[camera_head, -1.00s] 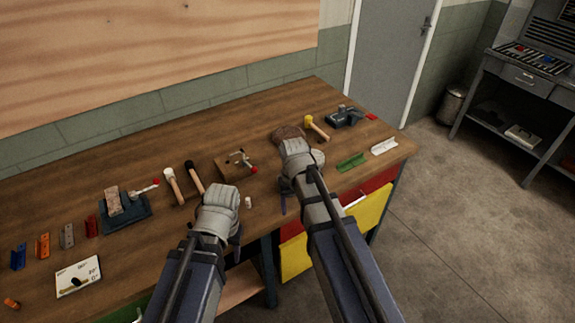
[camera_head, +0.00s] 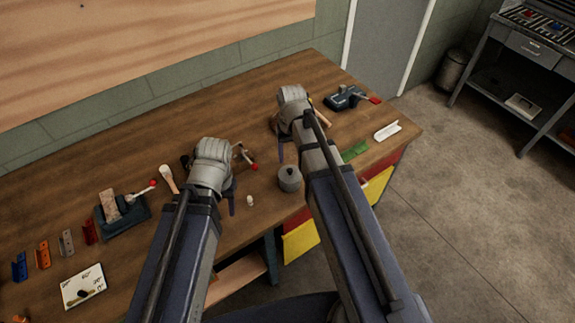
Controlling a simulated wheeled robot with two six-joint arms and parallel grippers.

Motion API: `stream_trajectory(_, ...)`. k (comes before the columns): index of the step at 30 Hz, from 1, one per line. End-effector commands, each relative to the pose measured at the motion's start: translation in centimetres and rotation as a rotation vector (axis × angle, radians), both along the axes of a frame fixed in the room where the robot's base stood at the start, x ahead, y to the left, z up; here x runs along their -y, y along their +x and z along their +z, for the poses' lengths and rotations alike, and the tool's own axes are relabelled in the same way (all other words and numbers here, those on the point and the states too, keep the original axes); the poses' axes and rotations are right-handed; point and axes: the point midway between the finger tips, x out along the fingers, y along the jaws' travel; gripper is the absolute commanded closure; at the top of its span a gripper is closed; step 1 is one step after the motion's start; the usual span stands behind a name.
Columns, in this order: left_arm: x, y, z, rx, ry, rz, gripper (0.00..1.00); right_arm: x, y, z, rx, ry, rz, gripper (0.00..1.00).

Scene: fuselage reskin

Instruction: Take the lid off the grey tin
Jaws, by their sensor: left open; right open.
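The grey tin (camera_head: 289,180) stands upright on the wooden workbench, near its front edge, between my two arms. Its lid (camera_head: 289,171) is on top and has a small knob. My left gripper (camera_head: 230,198) is open and empty, to the left of the tin and apart from it. My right gripper (camera_head: 282,152) is open, above and beyond the tin in the picture, and apart from it. The hands and forearms hide most of both grippers' fingers.
A small white piece (camera_head: 250,201) lies left of the tin. A clamp with a red tip (camera_head: 247,158) is behind it. Coloured brackets line the left.

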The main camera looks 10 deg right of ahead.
Motion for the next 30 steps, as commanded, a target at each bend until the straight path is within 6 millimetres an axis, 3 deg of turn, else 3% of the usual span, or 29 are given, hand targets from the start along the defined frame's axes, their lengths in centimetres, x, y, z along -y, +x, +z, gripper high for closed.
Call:
stream_trajectory(5,0.0,0.0,-0.4,0.000,0.000,0.000,0.50,0.0,0.0,-0.4,0.000,0.000,0.000,0.39)
stream_trajectory(13,0.0,0.0,-2.7,0.000,0.000,0.001,0.50,0.0,0.1,-2.7,0.000,0.000,0.000,0.39)
stream_trajectory(22,0.0,0.0,-3.3,0.000,0.000,0.001,0.50,0.0,0.2,-3.3,0.000,0.000,0.000,0.39)
stream_trajectory(30,0.0,0.0,-6.5,0.000,0.000,0.002,0.50,0.0,1.0,-6.5,0.000,0.000,0.000,0.39)
